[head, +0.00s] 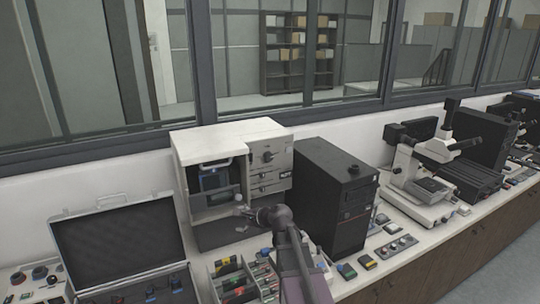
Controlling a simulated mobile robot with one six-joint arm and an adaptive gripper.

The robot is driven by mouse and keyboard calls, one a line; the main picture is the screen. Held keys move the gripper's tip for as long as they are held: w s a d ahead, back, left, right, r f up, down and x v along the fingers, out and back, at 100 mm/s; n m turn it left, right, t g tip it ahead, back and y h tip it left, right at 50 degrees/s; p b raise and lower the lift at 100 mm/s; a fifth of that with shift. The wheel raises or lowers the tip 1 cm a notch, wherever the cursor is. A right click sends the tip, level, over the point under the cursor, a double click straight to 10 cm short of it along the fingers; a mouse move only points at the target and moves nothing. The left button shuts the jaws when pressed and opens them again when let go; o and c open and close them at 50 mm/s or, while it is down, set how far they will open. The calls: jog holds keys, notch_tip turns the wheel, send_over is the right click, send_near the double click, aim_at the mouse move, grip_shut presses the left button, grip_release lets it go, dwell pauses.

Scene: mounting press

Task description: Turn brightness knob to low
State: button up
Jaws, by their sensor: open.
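No label for a brightness knob can be read at this size. A cream mounting press (225,140) stands on the bench with a small round dark knob (267,157) on its right front panel; I cannot tell whether this is the brightness knob. My gripper (243,212) is small in view, in front of the press's lower opening and below that knob. It looks open and empty, apart from the panel knob. A grey microscope (425,165) stands farther right, and any knob on it is too small to identify.
A black tower unit (338,190) stands close to the right of the press. An open case (118,245) lies to the left. A tray of coloured parts (240,280) and a small control box (397,247) sit near the front. Little bench is clear.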

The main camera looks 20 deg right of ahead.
jog(key=w+d+r+m+t+h+p, duration=0.1)
jog(key=w+d+r+m+t, duration=0.1)
jog(key=d+r+m, duration=0.25)
jog(key=w+d+r+m+t+h, duration=0.1)
jog(key=w+d+r+m+t, duration=0.2)
jog(key=d+m, duration=0.25)
jog(key=m+t+h, duration=0.2)
jog(key=m+h, duration=0.2)
jog(key=m, duration=0.5)
send_near(270, 157)
jog(key=s, duration=0.4)
jog(key=shift+w+d+f+p, duration=0.15)
jog(key=shift+d+p, duration=0.05)
jog(key=shift+p, duration=0.25)
jog(key=shift+w, duration=0.15)
jog(key=w, duration=1.3)
jog(key=shift+w+a, duration=0.25)
jog(key=shift+w, duration=0.05)
